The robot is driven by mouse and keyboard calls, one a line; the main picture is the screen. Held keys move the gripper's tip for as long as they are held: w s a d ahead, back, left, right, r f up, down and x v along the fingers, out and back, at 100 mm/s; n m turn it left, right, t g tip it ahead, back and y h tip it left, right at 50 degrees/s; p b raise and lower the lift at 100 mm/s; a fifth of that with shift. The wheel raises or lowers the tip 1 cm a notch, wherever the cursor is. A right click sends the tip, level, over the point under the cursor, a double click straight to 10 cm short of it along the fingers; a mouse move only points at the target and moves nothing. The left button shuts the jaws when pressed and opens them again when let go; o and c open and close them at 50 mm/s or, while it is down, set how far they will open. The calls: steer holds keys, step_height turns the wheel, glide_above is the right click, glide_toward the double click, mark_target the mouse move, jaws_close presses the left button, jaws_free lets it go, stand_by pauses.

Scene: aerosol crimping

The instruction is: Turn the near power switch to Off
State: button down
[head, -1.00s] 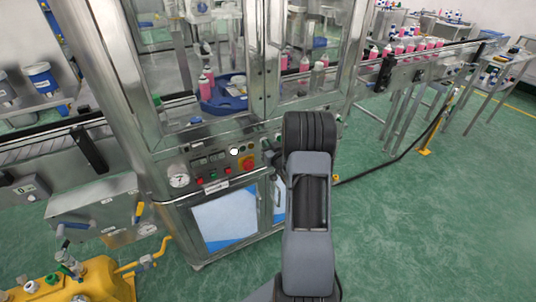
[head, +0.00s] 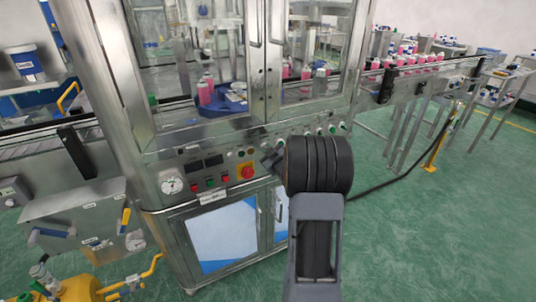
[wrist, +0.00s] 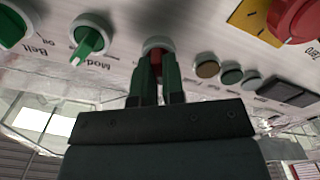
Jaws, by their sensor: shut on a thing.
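The power switch (wrist: 156,43) is a knob with a pale round collar and a red part, on the machine's front panel. In the wrist view my gripper (wrist: 157,72) has its two green-tipped fingers on either side of the red part, shut on it. The fingers hide much of the knob, so its exact turn and any label cannot be read. In the head view my gripper (head: 270,158) is at the panel, right of the red emergency button, mostly hidden by my wrist.
The red emergency button (wrist: 296,18) on a yellow plate is close by. Two green knobs, Mode (wrist: 90,38) and Belt (wrist: 14,28), sit on the other side. Small round buttons (wrist: 231,72) lie between. The green floor (head: 430,240) at the right is open.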

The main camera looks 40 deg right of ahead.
stand_by(0.3)
steer(key=c, duration=1.2)
jaws_free()
steer(key=shift+s+a, duration=0.3)
steer(key=shift+s, duration=2)
steer(key=shift+s+a, duration=0.3)
steer(key=shift+s, duration=1.95)
steer(key=shift+s+a, duration=0.3)
steer(key=shift+s, duration=2)
